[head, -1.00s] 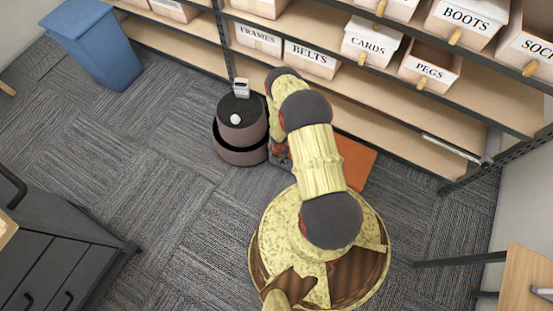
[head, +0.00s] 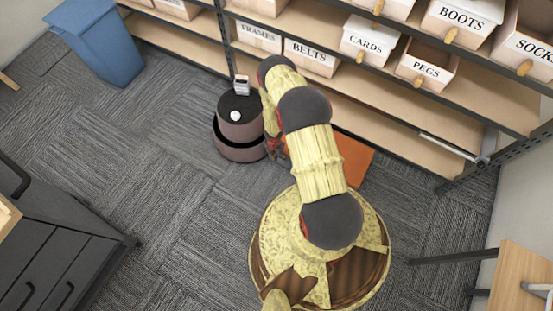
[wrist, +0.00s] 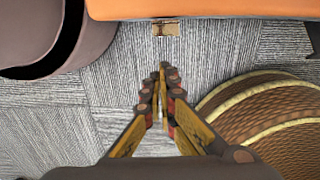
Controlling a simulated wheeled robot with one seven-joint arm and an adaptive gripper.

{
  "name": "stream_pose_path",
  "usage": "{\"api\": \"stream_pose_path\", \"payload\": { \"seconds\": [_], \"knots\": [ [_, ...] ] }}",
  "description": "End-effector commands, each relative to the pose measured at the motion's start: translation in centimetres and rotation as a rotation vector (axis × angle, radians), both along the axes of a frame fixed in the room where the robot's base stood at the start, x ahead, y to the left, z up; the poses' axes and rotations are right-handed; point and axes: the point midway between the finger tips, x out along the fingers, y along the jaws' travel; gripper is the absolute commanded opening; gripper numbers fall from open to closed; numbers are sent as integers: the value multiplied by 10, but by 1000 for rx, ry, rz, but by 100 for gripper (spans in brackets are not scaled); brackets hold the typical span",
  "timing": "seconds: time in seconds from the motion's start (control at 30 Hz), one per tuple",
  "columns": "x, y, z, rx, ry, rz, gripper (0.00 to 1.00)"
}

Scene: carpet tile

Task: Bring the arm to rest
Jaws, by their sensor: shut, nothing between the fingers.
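My arm rises from my round base and bends toward the shelf in the head view. My gripper (wrist: 162,75) points down over the carpet (wrist: 120,75) in the wrist view, its fingertips together with nothing between them. In the head view the gripper (head: 277,150) is mostly hidden behind my arm, beside the dark round stand. My round base fills the lower right of the wrist view, apart from the fingers.
A dark round stand (head: 240,150) with a small device (head: 241,84) is left of my arm. An orange panel (head: 357,160) lies behind it. Shelves with labelled boxes (head: 312,57) line the back. A blue bin (head: 100,45), grey drawers (head: 60,260) and a wooden table (head: 522,280) stand around. Open carpet lies left.

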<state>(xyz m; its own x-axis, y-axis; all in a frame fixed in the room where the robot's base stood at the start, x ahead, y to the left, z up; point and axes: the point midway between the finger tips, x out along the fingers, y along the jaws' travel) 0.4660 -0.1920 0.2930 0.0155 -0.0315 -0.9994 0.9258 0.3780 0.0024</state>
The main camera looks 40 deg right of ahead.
Motion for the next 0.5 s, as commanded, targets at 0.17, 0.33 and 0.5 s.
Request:
{"api": "stream_pose_path", "payload": {
  "seconds": [0.17,0.33,0.5],
  "knots": [
    [-2,-4,34,2,5,0,0],
    [-1,-7,48,2,6,-1,0],
    [-1,-7,51,3,7,0,0]
  ]
}}
